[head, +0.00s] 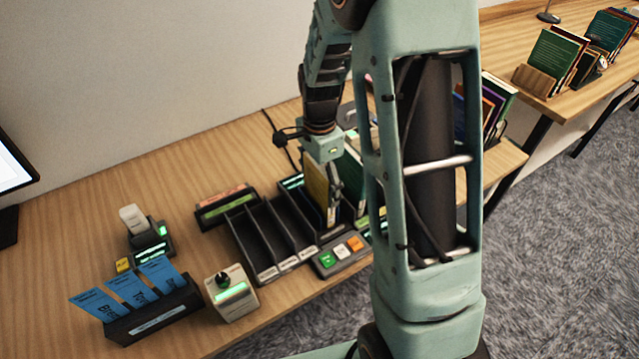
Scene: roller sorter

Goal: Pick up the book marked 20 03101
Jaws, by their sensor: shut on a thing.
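My gripper (334,185) points down over the right part of a dark slotted sorter (241,238). It is shut on an upright yellow book (317,184), whose lower end is at one of the sorter's slots. I cannot tell whether the book touches the slot floor. A dark green book (351,181) stands close to the right of the gripper, partly hidden by my arm. No marking 20 03101 can be read on any book from here.
A button panel (339,256) sits in front of the sorter. A holder with blue cards (150,315), a small device with a green display (231,293) and a monitor (15,165) are to the left. More books (552,52) stand on the far right table. My arm hides the middle right.

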